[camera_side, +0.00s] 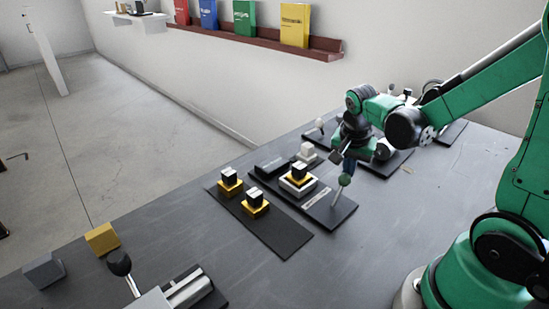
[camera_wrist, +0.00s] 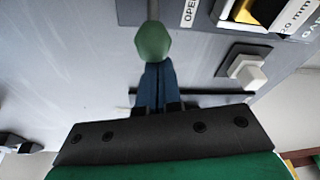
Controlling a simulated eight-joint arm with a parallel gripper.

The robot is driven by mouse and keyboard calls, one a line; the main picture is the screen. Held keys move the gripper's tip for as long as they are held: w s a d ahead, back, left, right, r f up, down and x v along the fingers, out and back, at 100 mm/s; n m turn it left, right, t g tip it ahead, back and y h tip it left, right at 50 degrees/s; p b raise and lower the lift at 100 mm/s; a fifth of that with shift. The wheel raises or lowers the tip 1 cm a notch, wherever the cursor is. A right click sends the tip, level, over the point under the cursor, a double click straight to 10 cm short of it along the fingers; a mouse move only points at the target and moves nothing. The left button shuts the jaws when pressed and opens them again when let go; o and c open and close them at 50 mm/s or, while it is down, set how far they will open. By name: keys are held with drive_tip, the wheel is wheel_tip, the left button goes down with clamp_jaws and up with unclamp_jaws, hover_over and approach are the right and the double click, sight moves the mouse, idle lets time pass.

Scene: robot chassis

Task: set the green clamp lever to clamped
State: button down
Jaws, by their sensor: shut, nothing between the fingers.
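The green clamp lever has a green knob (camera_side: 345,180) on a grey rod that slants down to the front right corner of a dark fixture plate (camera_side: 318,207). In the wrist view the green knob (camera_wrist: 153,42) sits just beyond my fingertips, its rod running to the top edge. An "OPEN" label (camera_wrist: 190,12) lies to the right of the rod. My gripper (camera_wrist: 155,68) is shut, its blue fingers together and empty. In the side view my gripper (camera_side: 348,166) is right above the knob. Its tips look very close to the knob; I cannot tell whether they touch.
A black and yellow part (camera_side: 298,177) sits in a white-framed seat on the plate, near a white button (camera_side: 306,151). A dark mat (camera_side: 270,232) holds two similar parts. A yellow block (camera_side: 102,238) and a grey block (camera_side: 43,270) stand left.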

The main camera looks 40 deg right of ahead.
drive_tip(key=shift+a, duration=0.1)
drive_tip(key=shift+a+r+h, duration=0.15)
drive_tip(key=shift+h, duration=0.25)
drive_tip(key=shift+a+r, duration=0.1)
drive_tip(key=shift+a, duration=0.1)
drive_tip(key=shift+a+r+h, duration=0.25)
drive_tip(key=shift+a+h, duration=0.45)
drive_tip(key=shift+h, duration=0.2)
drive_tip(key=shift+a+r+h, duration=0.25)
drive_tip(key=shift+a+h, duration=0.4)
drive_tip(key=shift+h, duration=0.25)
drive_tip(key=shift+a, duration=0.85)
drive_tip(key=shift+r, duration=0.15)
drive_tip(key=shift+r, duration=0.7)
